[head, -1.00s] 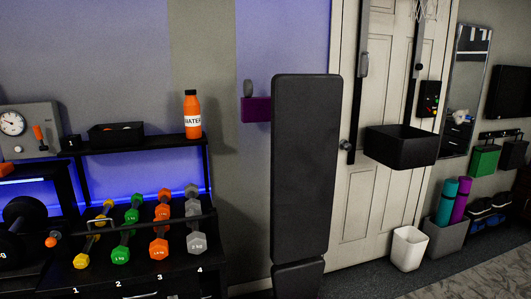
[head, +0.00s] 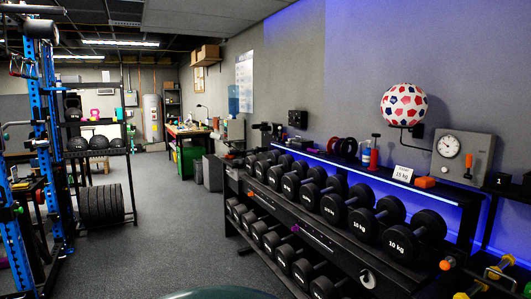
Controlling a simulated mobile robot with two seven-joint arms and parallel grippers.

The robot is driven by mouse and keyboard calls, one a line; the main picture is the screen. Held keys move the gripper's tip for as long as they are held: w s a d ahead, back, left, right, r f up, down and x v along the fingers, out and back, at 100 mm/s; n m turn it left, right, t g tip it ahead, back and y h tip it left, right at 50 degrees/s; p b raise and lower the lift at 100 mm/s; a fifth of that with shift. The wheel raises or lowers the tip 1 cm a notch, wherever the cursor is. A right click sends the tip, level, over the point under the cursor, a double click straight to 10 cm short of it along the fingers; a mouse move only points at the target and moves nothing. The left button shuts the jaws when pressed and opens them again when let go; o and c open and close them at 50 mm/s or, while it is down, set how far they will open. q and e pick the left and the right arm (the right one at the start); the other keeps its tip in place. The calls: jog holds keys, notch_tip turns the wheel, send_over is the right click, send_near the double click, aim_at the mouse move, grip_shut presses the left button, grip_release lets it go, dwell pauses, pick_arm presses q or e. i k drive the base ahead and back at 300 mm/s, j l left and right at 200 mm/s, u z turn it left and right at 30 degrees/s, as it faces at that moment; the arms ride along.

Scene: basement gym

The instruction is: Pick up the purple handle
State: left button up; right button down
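A small purple piece (head: 295,228) shows on the middle rail of the dumbbell rack (head: 340,240), between the upper and lower rows. It is too small to tell whether it is a handle. Neither of my grippers is in the view.
Black dumbbells (head: 333,208) fill the rack along the right wall. A patterned ball (head: 404,104) and a dial panel (head: 462,157) are above it. A blue-posted rig (head: 50,120) stands left. Grey floor (head: 170,220) is open between. A dark green rounded thing (head: 220,294) shows at the bottom edge.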

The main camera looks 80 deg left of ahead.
aim_at(317, 152)
jog(key=u, duration=2.75)
jog(key=i+j+u, duration=0.25)
jog(key=i, duration=0.2)
jog(key=i+l+u, duration=0.1)
jog(key=i+u, duration=0.2)
jog(key=i, duration=3.5)
jog(key=i+z, duration=0.1)
jog(key=i, duration=0.65)
jog(key=i+j+z, duration=0.15)
jog(key=i, duration=0.6)
jog(key=i+j+z, duration=0.1)
jog(key=z, duration=1.6)
